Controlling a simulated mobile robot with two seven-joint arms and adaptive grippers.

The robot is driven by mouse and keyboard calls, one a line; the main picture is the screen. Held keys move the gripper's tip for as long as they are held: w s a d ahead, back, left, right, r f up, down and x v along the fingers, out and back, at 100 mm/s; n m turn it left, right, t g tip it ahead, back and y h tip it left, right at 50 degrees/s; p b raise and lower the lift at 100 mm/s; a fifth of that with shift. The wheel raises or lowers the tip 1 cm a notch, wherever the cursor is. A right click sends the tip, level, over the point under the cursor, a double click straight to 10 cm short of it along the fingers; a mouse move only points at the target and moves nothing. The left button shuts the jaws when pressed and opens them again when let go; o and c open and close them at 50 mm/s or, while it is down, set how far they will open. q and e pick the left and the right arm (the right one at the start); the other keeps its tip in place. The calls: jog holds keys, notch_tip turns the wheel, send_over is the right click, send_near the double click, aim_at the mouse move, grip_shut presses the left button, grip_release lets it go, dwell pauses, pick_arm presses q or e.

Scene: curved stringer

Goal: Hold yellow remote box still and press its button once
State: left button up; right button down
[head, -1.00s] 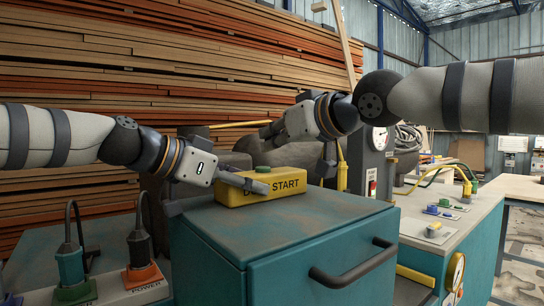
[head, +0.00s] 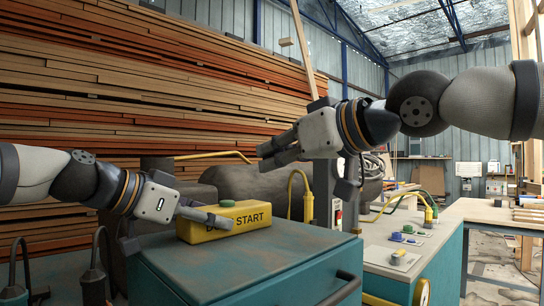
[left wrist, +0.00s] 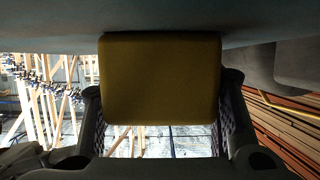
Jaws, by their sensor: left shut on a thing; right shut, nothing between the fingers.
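The yellow remote box (head: 240,222) lies on top of the teal cabinet (head: 240,258), with "START" lettering on its front and a green button (head: 227,203) on top. My left gripper (head: 205,217) is shut on the box at its left end, a finger crossing the front lettering. In the left wrist view the box (left wrist: 160,80) fills the space between the two fingers. My right gripper (head: 272,155) is shut and empty, above and behind the box and to the right of the button, apart from it. Its fingers point left.
A control panel with buttons (head: 400,238) and a yellow cable stands right of the cabinet. A grey rounded machine part (head: 245,182) is behind the box. Plugs on cables stand at the lower left. Stacked timber (head: 130,100) fills the back left.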

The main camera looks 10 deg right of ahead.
pick_arm(q)
jog(key=shift+f, duration=0.1)
jog(key=o, duration=2)
jog(key=shift+a, duration=0.15)
jog(key=shift+v, duration=2.45)
jog(key=v, duration=1.2)
